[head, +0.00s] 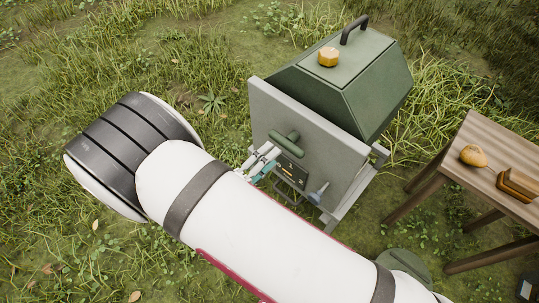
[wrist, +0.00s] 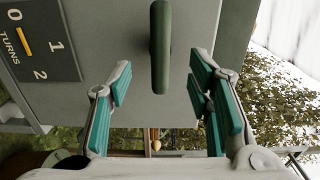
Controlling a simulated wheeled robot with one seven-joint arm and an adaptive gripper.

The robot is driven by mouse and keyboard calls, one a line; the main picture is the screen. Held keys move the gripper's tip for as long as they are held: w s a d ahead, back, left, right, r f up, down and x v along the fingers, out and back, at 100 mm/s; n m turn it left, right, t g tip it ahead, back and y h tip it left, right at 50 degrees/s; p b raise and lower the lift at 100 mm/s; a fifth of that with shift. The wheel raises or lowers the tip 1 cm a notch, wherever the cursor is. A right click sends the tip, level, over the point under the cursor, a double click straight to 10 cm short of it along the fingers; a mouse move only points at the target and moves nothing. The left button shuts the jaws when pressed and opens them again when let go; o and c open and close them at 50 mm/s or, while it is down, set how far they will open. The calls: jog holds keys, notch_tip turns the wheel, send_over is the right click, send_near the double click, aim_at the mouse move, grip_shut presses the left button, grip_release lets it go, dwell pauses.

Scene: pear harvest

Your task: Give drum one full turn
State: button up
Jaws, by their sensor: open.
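The drum (head: 355,75) is a dark green, faceted body behind a grey panel (head: 325,155). A green bar handle (head: 286,143) sticks out of the panel's face. In the wrist view the handle (wrist: 160,50) runs upright in the picture, ahead of and between my fingers. My gripper (head: 259,164) is close in front of the panel, partly covered by my arm. In the wrist view my gripper (wrist: 160,82) is open, with teal pads apart and nothing between them. A dark turns dial (wrist: 38,42) shows 0, 1 and 2; its orange pointer has one end near the 0.
A grey-blue knob (head: 318,191) sits low on the panel. A wooden table (head: 494,150) at right holds a pear (head: 473,156) and a brown box (head: 518,184). Grass surrounds everything.

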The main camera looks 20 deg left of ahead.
aim_at(283, 147)
jog(key=shift+w+d, duration=0.15)
jog(key=shift+w, duration=0.2)
jog(key=shift+w, duration=0.1)
jog(key=shift+x, duration=3.05)
jog(key=shift+c, duration=0.3)
